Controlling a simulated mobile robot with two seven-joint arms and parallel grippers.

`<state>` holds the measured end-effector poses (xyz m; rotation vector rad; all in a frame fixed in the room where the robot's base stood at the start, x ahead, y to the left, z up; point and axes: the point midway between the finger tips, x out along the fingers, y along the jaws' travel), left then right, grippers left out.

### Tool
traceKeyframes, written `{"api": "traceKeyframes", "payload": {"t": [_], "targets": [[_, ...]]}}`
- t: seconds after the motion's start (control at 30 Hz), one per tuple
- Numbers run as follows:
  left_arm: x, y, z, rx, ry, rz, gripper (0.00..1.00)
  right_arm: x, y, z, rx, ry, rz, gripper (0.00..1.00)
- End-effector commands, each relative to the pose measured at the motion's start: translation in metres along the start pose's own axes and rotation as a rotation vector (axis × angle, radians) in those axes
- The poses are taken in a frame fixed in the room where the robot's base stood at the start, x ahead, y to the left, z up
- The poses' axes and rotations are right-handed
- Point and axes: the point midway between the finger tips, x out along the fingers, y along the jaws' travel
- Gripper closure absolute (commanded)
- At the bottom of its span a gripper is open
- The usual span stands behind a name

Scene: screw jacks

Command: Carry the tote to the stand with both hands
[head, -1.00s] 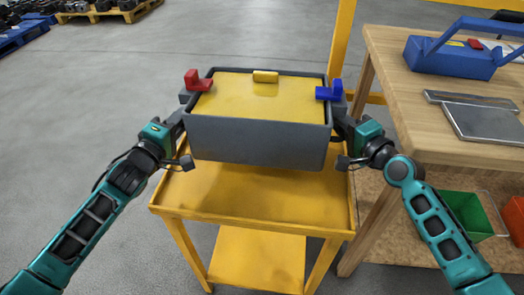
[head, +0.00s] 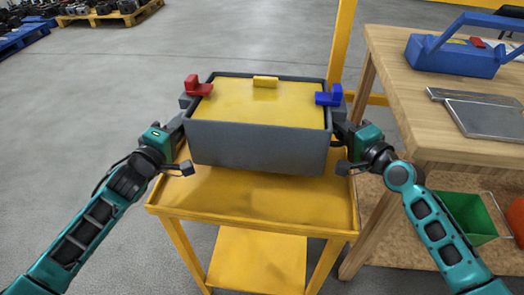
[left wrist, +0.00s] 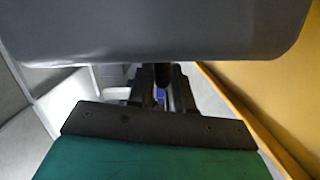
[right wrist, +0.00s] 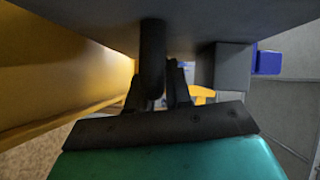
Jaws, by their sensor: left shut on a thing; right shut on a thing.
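The tote (head: 258,147) is a grey box with a yellow top, in the middle of the head view. It looks level. My left gripper (head: 183,124) is shut on the tote's left side and my right gripper (head: 341,130) on its right side. In the wrist views the fingers are closed on a dark bar under the tote's grey wall (left wrist: 160,30) (right wrist: 190,20). The yellow stand (head: 255,205), a cart with a rimmed top and a lower shelf, is beneath the tote. The tote seems to be above its top; the gap is hard to judge.
A red piece (head: 198,87) and a blue piece (head: 329,96) sit at the tote's upper sides, with a yellow block (head: 265,82) at the back. A wooden workbench (head: 400,100) with a blue toolbox (head: 455,52) stands close on the right. A yellow post (head: 342,40) rises behind.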

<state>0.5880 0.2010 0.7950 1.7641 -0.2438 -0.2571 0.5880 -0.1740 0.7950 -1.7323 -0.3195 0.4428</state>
Motion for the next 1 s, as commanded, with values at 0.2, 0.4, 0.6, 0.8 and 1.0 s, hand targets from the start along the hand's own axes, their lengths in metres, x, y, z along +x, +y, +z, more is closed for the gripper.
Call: {"api": "traceKeyframes", "payload": {"t": [0.2,0.4,0.6,0.8,1.0], "targets": [[0.002,0.003,0.001,0.004,-0.002,0.031,1.00,0.002,-0.001,-0.001,-0.001,0.007,-0.024,1.00],[0.003,-0.005,0.003,0.004,-0.002,0.031,1.00,0.003,0.007,0.001,-0.001,0.007,-0.024,1.00],[0.003,-0.014,0.005,0.004,-0.002,0.031,1.00,0.004,0.015,0.002,-0.001,0.007,-0.024,1.00],[0.001,-0.024,0.006,0.001,-0.002,0.006,0.66,0.003,0.025,0.005,0.001,-0.001,-0.003,0.67],[0.001,-0.024,0.005,0.001,0.000,0.006,0.55,0.003,0.023,0.004,0.000,0.002,-0.006,0.55]]}}
